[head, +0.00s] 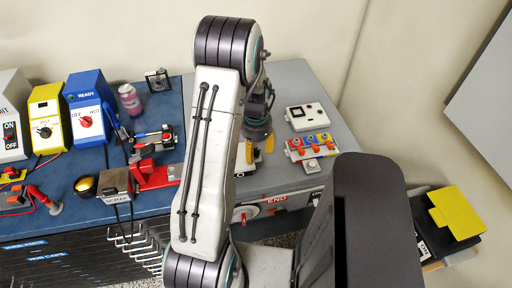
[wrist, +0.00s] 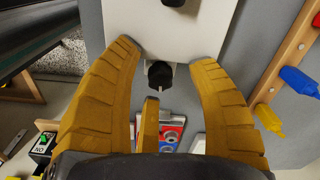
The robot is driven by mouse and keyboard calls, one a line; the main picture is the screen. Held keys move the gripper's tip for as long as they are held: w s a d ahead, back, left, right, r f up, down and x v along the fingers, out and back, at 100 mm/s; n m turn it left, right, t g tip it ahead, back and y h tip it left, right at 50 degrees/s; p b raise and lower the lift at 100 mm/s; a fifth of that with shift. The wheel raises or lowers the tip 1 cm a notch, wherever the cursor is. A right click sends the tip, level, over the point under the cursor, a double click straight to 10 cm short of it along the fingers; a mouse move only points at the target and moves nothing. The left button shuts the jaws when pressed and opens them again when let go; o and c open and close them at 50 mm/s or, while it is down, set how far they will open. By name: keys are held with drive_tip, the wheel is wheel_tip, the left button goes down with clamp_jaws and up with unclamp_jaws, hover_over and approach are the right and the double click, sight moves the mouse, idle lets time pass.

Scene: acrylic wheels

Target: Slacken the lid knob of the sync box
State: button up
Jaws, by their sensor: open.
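A white box (wrist: 150,35) fills the top middle of the wrist view. I take it for the sync box, but no label on it is readable. A black knob (wrist: 160,74) sits at its near edge, and another dark knob (wrist: 173,2) is cut off at the top. My gripper (wrist: 165,57) is open, with its yellow fingers on either side of the near knob and apart from it.
A small switch box (wrist: 42,147) is at lower left. The blue bench (head: 165,103) holds several instruments.

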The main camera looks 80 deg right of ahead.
drive_tip(key=shift+c, duration=0.4)
clamp_jaws()
drive_tip(key=shift+n+b, duration=0.5)
drive_tip(key=shift+n, duration=1.2)
drive_tip(key=shift+a+f, duration=0.1)
drive_tip(key=shift+n, duration=0.5)
drive_tip(key=shift+n+b, duration=0.4)
drive_tip(key=shift+n, duration=0.8)
